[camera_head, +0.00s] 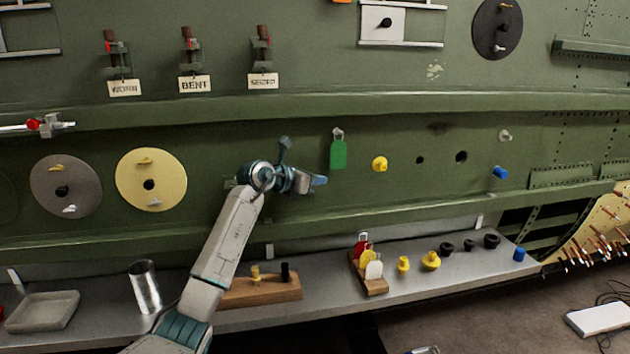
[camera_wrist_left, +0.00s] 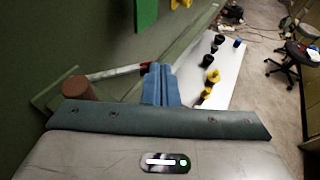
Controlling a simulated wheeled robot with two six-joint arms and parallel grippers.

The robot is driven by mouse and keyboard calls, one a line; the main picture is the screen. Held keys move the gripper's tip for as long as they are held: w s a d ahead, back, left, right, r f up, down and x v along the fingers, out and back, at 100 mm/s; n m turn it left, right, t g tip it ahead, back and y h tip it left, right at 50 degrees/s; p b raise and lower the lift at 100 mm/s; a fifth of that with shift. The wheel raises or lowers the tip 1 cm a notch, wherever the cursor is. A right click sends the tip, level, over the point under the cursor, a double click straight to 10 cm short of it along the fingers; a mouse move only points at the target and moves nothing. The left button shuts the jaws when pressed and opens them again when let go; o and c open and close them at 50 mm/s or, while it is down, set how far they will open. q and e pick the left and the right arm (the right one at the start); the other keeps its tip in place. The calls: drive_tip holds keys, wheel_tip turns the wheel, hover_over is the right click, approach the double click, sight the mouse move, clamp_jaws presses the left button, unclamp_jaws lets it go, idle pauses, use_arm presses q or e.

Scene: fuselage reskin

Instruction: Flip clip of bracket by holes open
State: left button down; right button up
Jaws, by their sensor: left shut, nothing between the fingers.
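My left gripper (camera_head: 318,181) is in front of the green fuselage panel, left of the green tag (camera_head: 338,153). Its blue fingers are shut with nothing between them; they also show in the left wrist view (camera_wrist_left: 160,85). Close by in that view are a brown cylinder (camera_wrist_left: 78,88) and a pale bar with a red end (camera_wrist_left: 118,72), running towards the fingers; contact cannot be told. My arm hides most of this bracket in the head view. Two dark holes, one small (camera_head: 420,160) and one larger (camera_head: 461,157), are right of the yellow plug (camera_head: 379,164). My right gripper is not in view.
A metal shelf (camera_head: 330,295) runs below the panel. It carries a grey tray (camera_head: 42,312), a metal cup (camera_head: 145,287), a wooden block (camera_head: 262,290), a tag rack (camera_head: 374,285) and several plugs. A red-and-metal clamp (camera_head: 45,125) is at far left.

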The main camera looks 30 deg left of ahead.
use_arm(q)
drive_tip(key=b+v, duration=0.4)
drive_tip(key=v, duration=0.7)
drive_tip(key=shift+b, duration=0.4)
drive_tip(key=shift+w, duration=0.1)
